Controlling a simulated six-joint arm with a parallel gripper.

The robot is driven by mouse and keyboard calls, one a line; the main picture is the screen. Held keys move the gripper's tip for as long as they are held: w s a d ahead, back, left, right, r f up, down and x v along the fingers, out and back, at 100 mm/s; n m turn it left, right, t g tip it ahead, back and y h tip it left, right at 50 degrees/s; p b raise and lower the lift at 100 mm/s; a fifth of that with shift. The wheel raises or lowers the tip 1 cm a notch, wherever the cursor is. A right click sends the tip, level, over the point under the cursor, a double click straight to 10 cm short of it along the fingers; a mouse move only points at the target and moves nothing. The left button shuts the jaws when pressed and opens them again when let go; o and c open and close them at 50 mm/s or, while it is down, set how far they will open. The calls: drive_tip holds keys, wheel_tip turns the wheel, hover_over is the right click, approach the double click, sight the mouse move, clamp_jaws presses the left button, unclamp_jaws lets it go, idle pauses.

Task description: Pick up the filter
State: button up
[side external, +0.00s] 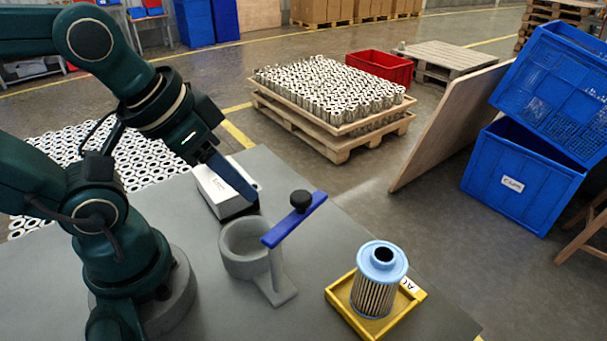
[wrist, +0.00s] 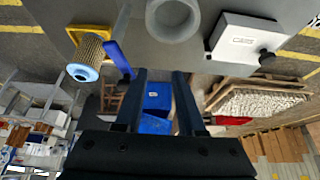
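The filter (side external: 375,297) has a light blue ring-shaped cap and a pleated tan body with dark mesh. It stands upright in a shallow yellow tray (side external: 408,314) at the table's front right. In the wrist view the filter (wrist: 86,56) is at the upper left, with the yellow tray (wrist: 90,29) at its base. My gripper (side external: 248,193) is above the table by the white box, left of and well apart from the filter. In the wrist view its two fingers (wrist: 159,76) are apart with nothing between them.
A grey ring-shaped holder (side external: 234,262) with a blue bar (side external: 290,226) and black knob (side external: 301,200) stands between my gripper and the filter. A white box (side external: 222,190) is behind it. Blue crates (side external: 518,185) and a loaded pallet (side external: 335,148) are beyond the table.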

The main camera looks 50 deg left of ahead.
drive_tip(key=o, duration=0.8)
drive_tip(key=shift+r, duration=0.1)
wheel_tip(320, 180, up, 5)
drive_tip(key=w+d+r+g, duration=0.2)
drive_tip(key=w+d+r, duration=0.2)
drive_tip(key=w+d, duration=0.15)
drive_tip(key=m+g, duration=0.2)
drive_tip(key=g, duration=0.2)
hover_over(377, 276)
drive_tip(key=w+a, duration=0.1)
drive_tip(key=w, duration=0.1)
wheel_tip(377, 276, down, 4)
wheel_tip(377, 276, down, 17)
drive_tip(key=shift+w+a+r, duration=0.1)
